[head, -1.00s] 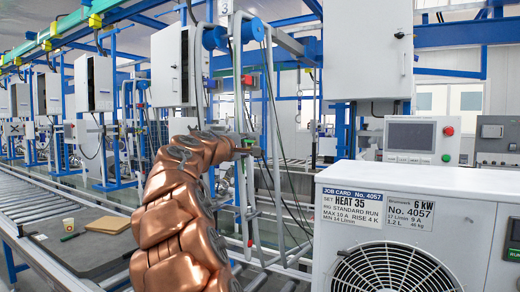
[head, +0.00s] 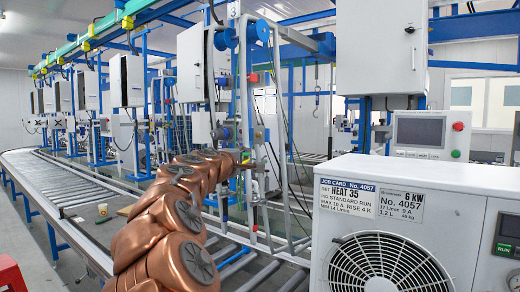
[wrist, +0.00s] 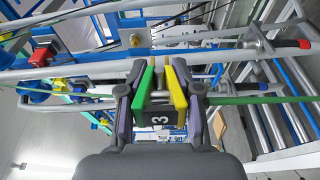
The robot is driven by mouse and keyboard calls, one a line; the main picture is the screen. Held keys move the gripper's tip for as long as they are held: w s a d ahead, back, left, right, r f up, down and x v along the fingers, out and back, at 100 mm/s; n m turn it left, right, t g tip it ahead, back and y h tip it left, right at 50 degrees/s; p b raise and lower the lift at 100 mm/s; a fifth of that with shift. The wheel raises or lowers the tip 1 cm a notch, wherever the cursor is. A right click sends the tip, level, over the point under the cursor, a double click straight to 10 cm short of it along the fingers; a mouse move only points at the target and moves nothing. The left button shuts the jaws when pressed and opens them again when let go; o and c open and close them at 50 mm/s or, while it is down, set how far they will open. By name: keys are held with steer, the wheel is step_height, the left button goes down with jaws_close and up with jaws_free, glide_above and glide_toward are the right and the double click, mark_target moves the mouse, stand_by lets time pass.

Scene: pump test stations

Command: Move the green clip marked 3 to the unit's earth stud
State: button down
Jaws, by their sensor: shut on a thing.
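My gripper (wrist: 160,90) is shut on the clip (wrist: 148,84) in the wrist view. The clip has a green side, a yellow side and a dark part marked 3 between the fingers. In the head view my gripper (head: 246,160) is small, beside the metal frame in mid-picture, and the clip cannot be made out there. The unit (head: 460,205) is a white box with a fan grille at the right, bearing a job card (head: 347,198) No. 4057. It stands nearer than my gripper and to its right. I cannot make out its earth stud.
A metal tube frame with blue wheels (head: 257,31) stands around my gripper. Green cable (wrist: 245,100) stretches on both sides of the clip in the wrist view. A roller conveyor (head: 60,190) runs at the left. A control panel (head: 430,135) stands behind the unit.

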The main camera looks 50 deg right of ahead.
steer(key=w+a+f+n+t+y, duration=0.4)
steer(key=w+a+f, duration=0.3)
steer(key=a+f, duration=0.3)
steer(key=w+a+f+n+t+y, duration=0.4)
steer(key=w+a+f+y, duration=0.3)
steer(key=a, duration=1.2)
steer(key=w+a+f+n+t+y, duration=0.4)
steer(key=w+a+f+n+y, duration=0.2)
steer(key=w+a+f, duration=0.3)
steer(key=a+f, duration=0.4)
steer(key=a, duration=0.2)
steer(key=shift+w+a+f+n+t, duration=0.2)
steer(key=shift+f+n+t, duration=0.1)
steer(key=shift+t, duration=0.1)
steer(key=shift+a+r, duration=0.1)
